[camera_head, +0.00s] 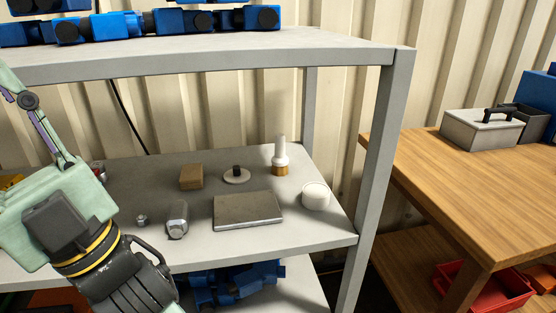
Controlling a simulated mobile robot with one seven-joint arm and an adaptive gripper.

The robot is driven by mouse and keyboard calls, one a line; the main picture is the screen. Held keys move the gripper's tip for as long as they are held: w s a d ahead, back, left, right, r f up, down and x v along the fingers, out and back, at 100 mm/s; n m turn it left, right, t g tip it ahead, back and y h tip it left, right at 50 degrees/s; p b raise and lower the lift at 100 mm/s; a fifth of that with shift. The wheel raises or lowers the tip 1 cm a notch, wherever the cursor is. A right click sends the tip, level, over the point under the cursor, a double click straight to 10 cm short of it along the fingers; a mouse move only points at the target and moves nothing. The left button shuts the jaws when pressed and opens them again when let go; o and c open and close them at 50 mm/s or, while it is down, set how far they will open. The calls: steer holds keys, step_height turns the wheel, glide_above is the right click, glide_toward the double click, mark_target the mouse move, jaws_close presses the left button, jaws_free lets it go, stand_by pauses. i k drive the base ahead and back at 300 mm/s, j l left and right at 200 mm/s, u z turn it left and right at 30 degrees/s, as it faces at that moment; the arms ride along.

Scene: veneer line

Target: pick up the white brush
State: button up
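The white brush (280,157) stands upright near the back right of the grey middle shelf (300,236). It has a white handle and a short tan-brown lower end. My gripper (62,193) is at the left edge of the picture, well to the left of the brush and apart from it. Its pale green body and one thin jointed linkage show, pointing up and left. The fingertips are cut off by the picture edge, so I cannot see its opening or whether anything is between them.
Near the brush are a round disc with a dark knob (236,175), a white cup-like cylinder (315,196), a flat grey plate (247,210), a brown block (191,177) and a large bolt (177,219). A shelf post (378,175) stands right. The upper shelf (220,54) overhangs.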

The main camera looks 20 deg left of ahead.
mark_target(280, 162)
steer(key=i+l, duration=0.1)
steer(key=l, duration=0.25)
steer(key=i+l+u, duration=0.1)
steer(key=l, duration=0.25)
steer(key=i+l, duration=0.1)
steer(key=l, duration=0.25)
steer(key=l+u, duration=0.1)
steer(key=u, duration=1.9)
